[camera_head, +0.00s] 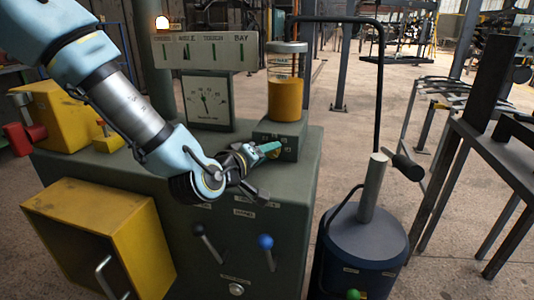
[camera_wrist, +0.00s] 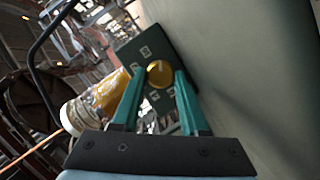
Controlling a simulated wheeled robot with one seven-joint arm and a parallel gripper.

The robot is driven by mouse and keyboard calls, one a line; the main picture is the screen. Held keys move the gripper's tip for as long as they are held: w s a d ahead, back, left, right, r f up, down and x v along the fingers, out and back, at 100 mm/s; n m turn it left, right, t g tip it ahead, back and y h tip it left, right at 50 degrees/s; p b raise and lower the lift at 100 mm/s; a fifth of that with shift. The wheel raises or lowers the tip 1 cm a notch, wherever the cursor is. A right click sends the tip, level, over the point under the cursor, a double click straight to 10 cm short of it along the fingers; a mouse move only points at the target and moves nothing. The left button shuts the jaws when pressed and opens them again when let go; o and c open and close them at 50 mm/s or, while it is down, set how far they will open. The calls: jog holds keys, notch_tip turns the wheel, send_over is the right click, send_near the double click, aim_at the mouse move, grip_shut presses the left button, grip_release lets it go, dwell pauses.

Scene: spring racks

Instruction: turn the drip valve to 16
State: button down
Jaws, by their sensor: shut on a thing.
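The drip valve's round yellow knob (camera_wrist: 160,74) sits on the face of a dark green block (camera_wrist: 128,52) with several small pale number plates around it. The numbers are too small to read for sure. My gripper (camera_wrist: 158,80) has its teal fingers on both sides of the knob, shut on it. In the head view my gripper (camera_head: 271,149) reaches the front of the block (camera_head: 285,131) and hides the knob. A clear jar (camera_head: 286,97) with amber liquid stands on the block. I cannot tell where the valve is set.
The block stands on a green cabinet (camera_head: 120,173) with a dial gauge (camera_head: 208,101) and a sign board (camera_head: 212,53). Levers with black and blue knobs (camera_head: 265,241) stick out below. An open yellow box (camera_head: 100,235) is at left, a blue drum (camera_head: 363,240) at right.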

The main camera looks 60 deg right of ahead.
jog(key=m, duration=0.1)
jog(key=m+t+y+b, duration=0.1)
jog(key=m, duration=0.1)
jog(key=m+t, duration=0.1)
jog(key=shift+s+d+r+m+b, duration=0.1)
jog(key=shift+s+m+b, duration=0.2)
jog(key=shift+m+b, duration=0.1)
jog(key=m+t+y, duration=0.1)
jog(key=m+t, duration=0.1)
jog(key=m, duration=0.1)
jog(key=shift+s+m+t, duration=0.1)
jog(key=shift+m+t, duration=0.2)
jog(key=shift+m, duration=0.1)
dwell(0.3)
jog(key=c, duration=0.7)
grip_release()
jog(key=shift+s, duration=0.1)
